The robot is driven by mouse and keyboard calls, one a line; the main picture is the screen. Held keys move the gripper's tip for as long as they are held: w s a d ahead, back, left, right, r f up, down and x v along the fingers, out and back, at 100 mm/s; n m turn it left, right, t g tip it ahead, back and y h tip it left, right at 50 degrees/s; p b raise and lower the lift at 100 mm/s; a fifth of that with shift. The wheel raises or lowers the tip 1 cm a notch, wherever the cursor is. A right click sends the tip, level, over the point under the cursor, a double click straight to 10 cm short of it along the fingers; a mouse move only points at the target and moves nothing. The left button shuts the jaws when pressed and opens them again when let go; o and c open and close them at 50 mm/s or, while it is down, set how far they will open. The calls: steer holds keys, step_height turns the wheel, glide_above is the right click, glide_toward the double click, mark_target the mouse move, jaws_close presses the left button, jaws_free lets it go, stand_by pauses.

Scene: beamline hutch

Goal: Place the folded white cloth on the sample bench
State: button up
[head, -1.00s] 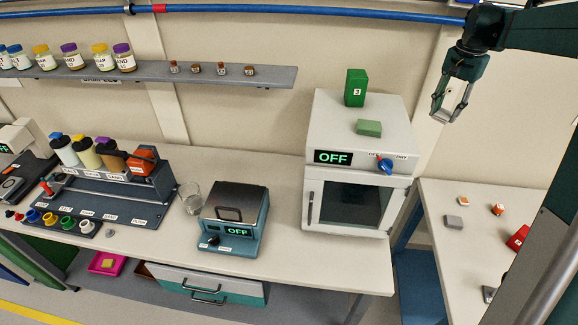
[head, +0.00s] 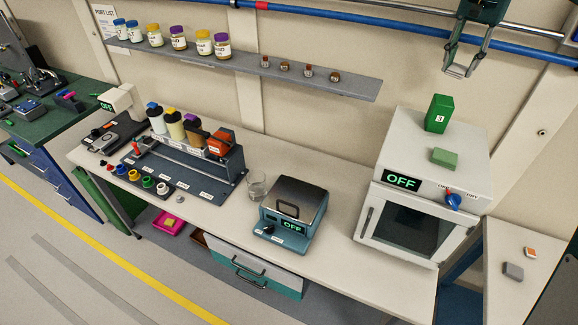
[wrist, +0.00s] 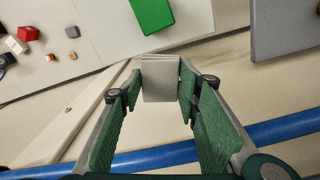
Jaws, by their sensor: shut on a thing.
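My gripper (head: 461,68) is at the upper right of the head view, high in front of the wall and above the oven. In the wrist view, my gripper (wrist: 160,88) is shut on the folded white cloth (wrist: 161,76), a small pale block with layered edges between the fingertips. The cloth is hard to make out against the wall in the head view. A long pale bench (head: 335,262) runs across the middle of the head view, below and left of my gripper; no label shows whether it is the sample bench.
The bench carries a white oven (head: 424,140) with green blocks on top, a teal heater (head: 293,213), a glass beaker (head: 257,188) and a bottle rack (head: 190,165). A shelf (head: 300,80) with jars hangs above. A green-topped bench (head: 50,118) stands at the left. Bench front is partly clear.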

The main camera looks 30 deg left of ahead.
steer(key=s+a+r+n+p, duration=0.1)
steer(key=s+a+r+p, duration=0.2)
steer(key=a, duration=1.2)
steer(key=s+a+r+p, duration=0.2)
steer(key=s+a+p, duration=0.25)
steer(key=a, duration=0.95)
steer(key=s+a+r+n+p, duration=0.1)
steer(key=s+a+r+p, duration=0.2)
steer(key=a, duration=1.2)
steer(key=s+a+f+b, duration=0.1)
steer(key=s+a+f, duration=0.3)
steer(key=f, duration=0.1)
steer(key=d+f+b, duration=0.2)
steer(key=f+b, duration=0.3)
steer(key=f, duration=1.1)
steer(key=d+f+n+b, duration=0.1)
steer(key=d+f+b, duration=0.2)
steer(key=f, duration=1.3)
steer(key=d+f+b, duration=0.2)
steer(key=f+b, duration=0.5)
steer(key=f, duration=0.9)
steer(key=shift+w+d+n+b, duration=0.15)
steer(key=shift+d+n+b, duration=0.1)
steer(key=shift+n+b, duration=0.05)
steer(key=shift+f, duration=3.05)
steer(key=shift+f, duration=0.1)
steer(key=shift+f, duration=1.75)
